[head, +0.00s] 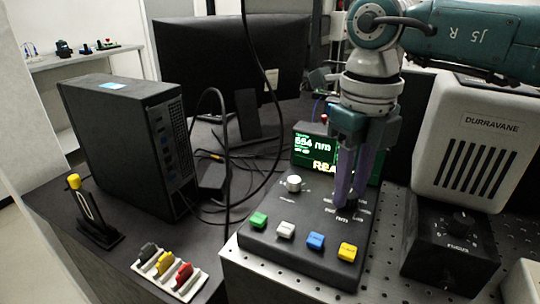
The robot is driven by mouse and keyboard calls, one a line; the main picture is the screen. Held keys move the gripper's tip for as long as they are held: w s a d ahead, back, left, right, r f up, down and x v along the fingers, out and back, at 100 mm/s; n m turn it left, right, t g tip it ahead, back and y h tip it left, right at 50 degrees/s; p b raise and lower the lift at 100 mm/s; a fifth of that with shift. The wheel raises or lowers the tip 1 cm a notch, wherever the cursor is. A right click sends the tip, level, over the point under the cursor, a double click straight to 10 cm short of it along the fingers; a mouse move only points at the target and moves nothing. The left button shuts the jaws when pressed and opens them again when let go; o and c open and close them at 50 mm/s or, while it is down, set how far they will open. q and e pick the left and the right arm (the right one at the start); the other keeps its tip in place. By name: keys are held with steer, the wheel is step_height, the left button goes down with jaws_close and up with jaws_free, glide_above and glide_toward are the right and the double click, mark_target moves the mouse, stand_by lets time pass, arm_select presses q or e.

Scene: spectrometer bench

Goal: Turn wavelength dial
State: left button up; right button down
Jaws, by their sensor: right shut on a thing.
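The dark control box (300,252) stands on the perforated bench plate. My right gripper (347,198) reaches down from above with its purple fingers shut around the wavelength dial, above a white "nm" mark on the box's top. The fingers hide nearly all of the dial, so its pointer cannot be read. The lit display (312,148) behind it shows green digits with "nm" and yellow letters, partly covered by the gripper. A light round knob (294,183) sits left of the dial. My left gripper is not in view.
Green (258,220), white (285,230), blue (316,241) and yellow (347,251) buttons line the box's front. A lamp housing (478,140) and black knob box (455,245) stand right. A computer tower (130,140), monitor (225,60) and loose cables lie left and behind.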

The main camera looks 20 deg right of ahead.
steer(key=n+b, duration=0.1)
steer(key=n, duration=0.2)
steer(key=shift+n, duration=0.3)
steer(key=n+b, duration=0.2)
steer(key=n, duration=0.1)
steer(key=shift+f+n, duration=0.1)
steer(key=shift+n, duration=0.2)
steer(key=n+b, duration=0.1)
steer(key=n, duration=0.3)
steer(key=shift+b, duration=0.3)
steer(key=shift+n, duration=0.3)
steer(key=c, duration=0.6)
jaws_free()
step_height(320, 180, up, 10)
steer(key=shift+r, duration=0.1)
